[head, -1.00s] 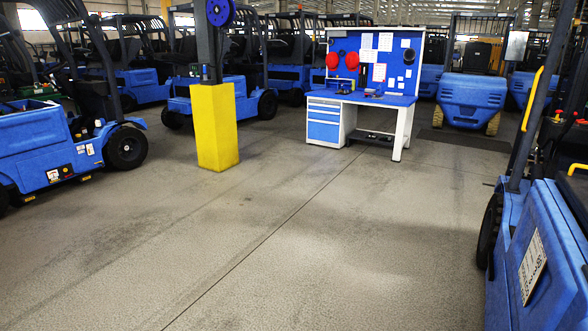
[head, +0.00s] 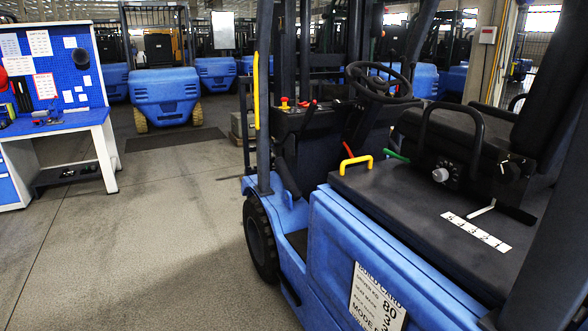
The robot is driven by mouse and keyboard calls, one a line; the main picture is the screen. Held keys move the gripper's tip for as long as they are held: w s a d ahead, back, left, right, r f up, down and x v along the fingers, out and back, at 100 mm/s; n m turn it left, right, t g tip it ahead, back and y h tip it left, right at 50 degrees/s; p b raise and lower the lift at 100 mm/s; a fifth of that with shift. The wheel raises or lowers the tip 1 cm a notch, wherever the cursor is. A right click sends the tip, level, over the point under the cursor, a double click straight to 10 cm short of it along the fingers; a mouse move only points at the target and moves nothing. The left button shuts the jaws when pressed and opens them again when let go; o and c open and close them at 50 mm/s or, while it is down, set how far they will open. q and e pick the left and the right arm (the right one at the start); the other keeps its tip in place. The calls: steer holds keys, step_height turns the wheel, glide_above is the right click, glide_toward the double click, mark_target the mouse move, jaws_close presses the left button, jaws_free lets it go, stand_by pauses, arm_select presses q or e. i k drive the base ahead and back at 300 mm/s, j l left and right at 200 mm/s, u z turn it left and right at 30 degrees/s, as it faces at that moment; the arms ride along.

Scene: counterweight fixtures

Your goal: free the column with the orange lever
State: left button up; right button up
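A blue forklift fills the right half of the head view. Its black steering wheel (head: 384,82) sits on a dark steering column (head: 362,122). A short red-orange lever (head: 348,150) sticks up near the foot of the column; at this size I cannot tell red from orange. A green lever (head: 396,155) lies to its right. A yellow handle (head: 356,164) stands on the edge of the black top cover. A white lever (head: 482,210) lies further right. Neither of my grippers is in view.
The forklift's blue side (head: 335,245) with a white build card (head: 377,300) is close in front. A grey dial (head: 440,174) and a white numbered strip (head: 476,231) are by the seat. A blue workbench (head: 60,122) stands at left. The floor (head: 150,230) between is clear.

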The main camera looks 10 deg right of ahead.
mark_target(343, 141)
steer(key=i+j+z, duration=1)
steer(key=z, duration=0.45)
steer(key=i+j+z, duration=0.15)
steer(key=j, duration=0.15)
steer(key=i+j+z, duration=0.35)
steer(key=j, duration=0.3)
steer(key=i+j+z, duration=0.15)
steer(key=j, duration=0.15)
steer(key=j+z, duration=0.15)
steer(key=j, duration=0.2)
steer(key=i+j, duration=0.1)
steer(key=j, duration=0.35)
steer(key=i+j, duration=0.15)
steer(key=j, duration=0.3)
steer(key=i+j, duration=0.1)
steer(key=j, duration=0.35)
